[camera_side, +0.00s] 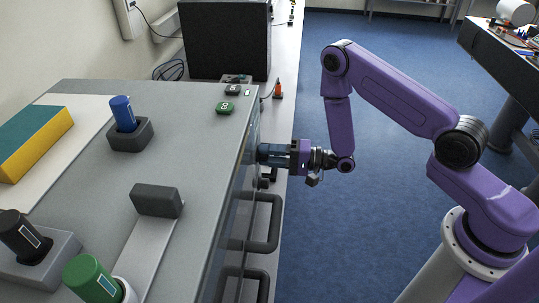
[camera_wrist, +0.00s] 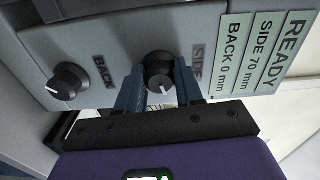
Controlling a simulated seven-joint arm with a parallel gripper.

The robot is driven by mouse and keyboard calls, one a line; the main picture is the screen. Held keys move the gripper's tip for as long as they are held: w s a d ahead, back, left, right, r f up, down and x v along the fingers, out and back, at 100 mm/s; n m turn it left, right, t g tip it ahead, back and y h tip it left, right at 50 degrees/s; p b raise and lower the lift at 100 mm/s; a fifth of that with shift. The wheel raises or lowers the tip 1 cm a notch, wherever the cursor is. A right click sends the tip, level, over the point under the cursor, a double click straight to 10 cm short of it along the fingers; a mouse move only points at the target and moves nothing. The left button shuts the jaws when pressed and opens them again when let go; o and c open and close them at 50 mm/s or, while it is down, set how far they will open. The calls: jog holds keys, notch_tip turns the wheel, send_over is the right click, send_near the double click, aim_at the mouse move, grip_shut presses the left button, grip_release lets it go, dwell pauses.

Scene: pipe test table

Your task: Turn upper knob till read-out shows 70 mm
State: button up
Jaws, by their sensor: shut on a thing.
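In the wrist view, my gripper (camera_wrist: 157,92) is shut on a round black knob (camera_wrist: 159,70), one finger on each side. The read-out (camera_wrist: 255,52) shows READY, SIDE 70 mm and BACK 0 mm. In the side view, my gripper (camera_side: 264,153) reaches the cabinet's front; the held knob is hidden there.
Black handles (camera_side: 266,222) stick out of the cabinet front below my gripper. On the grey cabinet top (camera_side: 185,105) stand a blue-capped part (camera_side: 122,112), a dark block (camera_side: 157,201) and a green cylinder (camera_side: 92,278). The floor right of the cabinet is open.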

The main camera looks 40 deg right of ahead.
dwell(0.4)
jog(key=o, duration=1)
jog(key=shift+o, duration=0.2)
jog(key=v, duration=1.7)
jog(key=shift+s, duration=0.2)
